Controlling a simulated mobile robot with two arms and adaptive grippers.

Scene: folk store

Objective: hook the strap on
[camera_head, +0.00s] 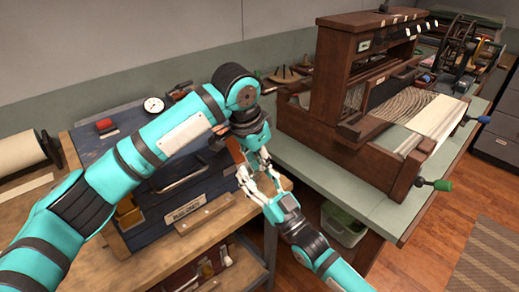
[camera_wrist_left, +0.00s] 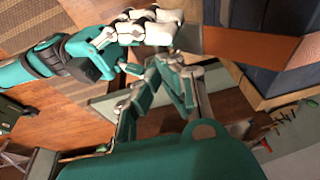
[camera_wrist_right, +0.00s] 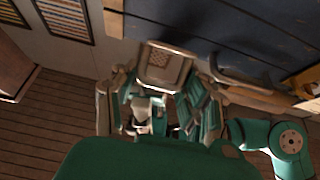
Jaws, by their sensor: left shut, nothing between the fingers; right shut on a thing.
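A brown strap (camera_head: 236,151) shows beside the blue chest (camera_head: 160,195) in the head view, partly hidden by my grippers. In the left wrist view the strap (camera_wrist_left: 255,45) is a flat brown band with an orange-brown edge, running right from my right gripper (camera_wrist_left: 150,27). My right gripper (camera_head: 246,178) is shut on the strap. In the right wrist view a pale patterned piece (camera_wrist_right: 165,66) is at the fingers; I cannot tell which part it is. My left gripper (camera_head: 264,160) is shut and empty, very close to the right one. Any hook point is hidden.
The chest stands on a wooden bench (camera_head: 140,268), with a round dial (camera_head: 153,105) on top. A wooden loom (camera_head: 345,75) stands on the green table (camera_head: 350,200) to the right. A green bin (camera_head: 343,225) sits below it.

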